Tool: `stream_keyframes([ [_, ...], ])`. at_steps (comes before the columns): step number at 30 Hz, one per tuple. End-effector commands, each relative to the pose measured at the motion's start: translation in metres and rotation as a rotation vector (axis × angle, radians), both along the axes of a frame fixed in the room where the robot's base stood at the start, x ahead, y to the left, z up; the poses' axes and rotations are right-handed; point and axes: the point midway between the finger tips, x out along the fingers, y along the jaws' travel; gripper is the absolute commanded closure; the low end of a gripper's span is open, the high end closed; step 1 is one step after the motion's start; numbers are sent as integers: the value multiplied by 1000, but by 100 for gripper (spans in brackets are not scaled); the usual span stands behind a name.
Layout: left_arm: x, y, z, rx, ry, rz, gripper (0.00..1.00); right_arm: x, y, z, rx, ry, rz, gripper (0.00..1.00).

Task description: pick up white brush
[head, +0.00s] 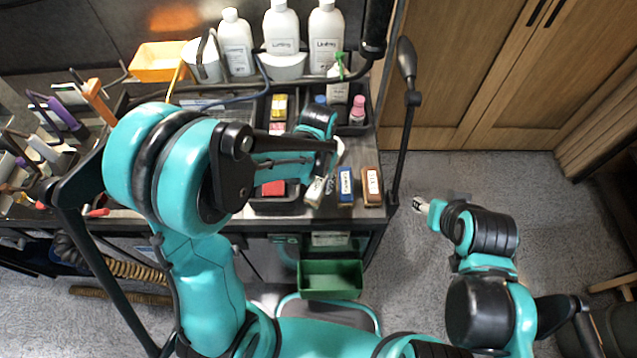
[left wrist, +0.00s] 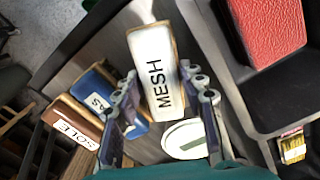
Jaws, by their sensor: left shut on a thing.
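The white brush (head: 315,191) is at the front of the bench, left of the blue brush (head: 346,186). In the left wrist view the white brush (left wrist: 155,72) shows a white top lettered MESH and a brown edge. My left gripper (left wrist: 163,103) has one finger on each side of it and is shut on it. In the head view my left gripper (head: 325,166) comes down over the brush and partly hides it. I cannot tell whether the brush touches the bench. My right gripper (head: 424,206) hangs over the floor, right of the bench; its jaws are too small to read.
A brown brush (head: 372,186) stands right of the blue one. A black tray with a red block (head: 273,188) lies left of the white brush. White bottles (head: 282,28) line the back. A black lamp stand (head: 408,120) rises at the bench's right edge.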

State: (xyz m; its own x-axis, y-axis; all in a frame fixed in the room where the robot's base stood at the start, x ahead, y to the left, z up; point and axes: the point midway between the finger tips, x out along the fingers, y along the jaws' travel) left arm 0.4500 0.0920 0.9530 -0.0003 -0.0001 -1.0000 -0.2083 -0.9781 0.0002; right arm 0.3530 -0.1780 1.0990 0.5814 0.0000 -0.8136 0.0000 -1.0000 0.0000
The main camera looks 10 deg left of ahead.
Motion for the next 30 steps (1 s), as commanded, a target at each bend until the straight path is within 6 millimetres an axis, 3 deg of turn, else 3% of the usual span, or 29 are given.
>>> stream_keyframes([
  [8,0,0,39,0,0,0,100,0,0,15,0,0,0,51],
  [21,-28,-78,88,0,0,-6,100,0,0,31,0,0,0,51],
  [30,-38,-108,106,0,0,-1,100,0,0,36,0,0,0,51],
])
